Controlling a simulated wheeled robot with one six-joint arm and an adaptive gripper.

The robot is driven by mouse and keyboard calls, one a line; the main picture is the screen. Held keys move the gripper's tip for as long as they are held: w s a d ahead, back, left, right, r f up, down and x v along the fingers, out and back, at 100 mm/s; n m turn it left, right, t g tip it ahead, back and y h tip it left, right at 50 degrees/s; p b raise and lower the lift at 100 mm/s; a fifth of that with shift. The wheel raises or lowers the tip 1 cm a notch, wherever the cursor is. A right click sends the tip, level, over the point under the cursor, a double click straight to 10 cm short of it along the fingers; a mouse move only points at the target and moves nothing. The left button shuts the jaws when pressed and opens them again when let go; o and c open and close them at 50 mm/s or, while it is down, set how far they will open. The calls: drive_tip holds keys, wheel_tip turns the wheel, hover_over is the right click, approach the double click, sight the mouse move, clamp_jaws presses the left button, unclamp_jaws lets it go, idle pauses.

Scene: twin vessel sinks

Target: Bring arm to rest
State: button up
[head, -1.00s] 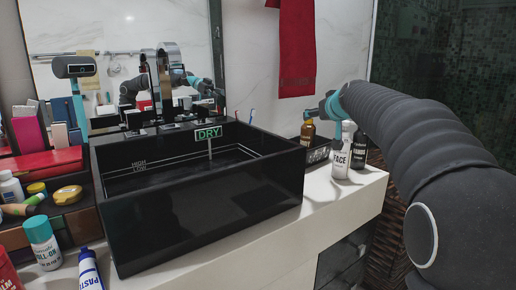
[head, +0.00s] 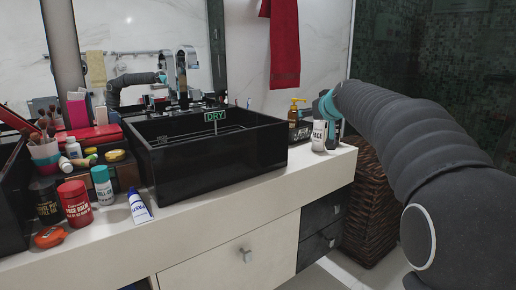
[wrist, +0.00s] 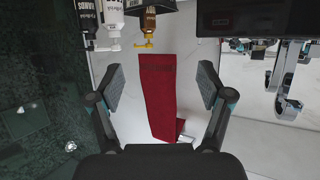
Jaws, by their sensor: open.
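My arm reaches in from the right in the head view, its end near the bottles at the right end of the counter. In the wrist view my gripper (wrist: 160,95) is open, its two fingers wide apart with nothing between them touching. The red towel (wrist: 157,97) appears beyond and between the fingers; in the head view the towel (head: 285,45) hangs on the wall. In the head view my fingers are hidden by the arm.
A white FACE bottle (head: 319,134) and an amber pump bottle (head: 295,110) stand near my arm. Toiletries crowd the left. A wicker basket (head: 370,210) stands below right.

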drive_tip(key=s+f+m+g, duration=0.1)
drive_tip(key=s+f+g, duration=0.1)
drive_tip(key=s+f, duration=0.4)
drive_tip(key=s+f+m+g, duration=0.1)
drive_tip(key=s+f+g, duration=0.25)
drive_tip(key=f, duration=0.55)
drive_tip(key=s+f+b, duration=0.1)
drive_tip(key=s+f, duration=0.3)
drive_tip(key=s, duration=0.8)
drive_tip(key=s+f+g+h+b, duration=0.1)
drive_tip(key=s+f, duration=0.3)
drive_tip(key=s, duration=0.8)
drive_tip(key=s+a+f+g+b, duration=0.1)
drive_tip(key=s+f, duration=0.4)
drive_tip(key=s, duration=0.8)
drive_tip(key=shift+h, duration=0.4)
drive_tip(key=shift+f, duration=0.1)
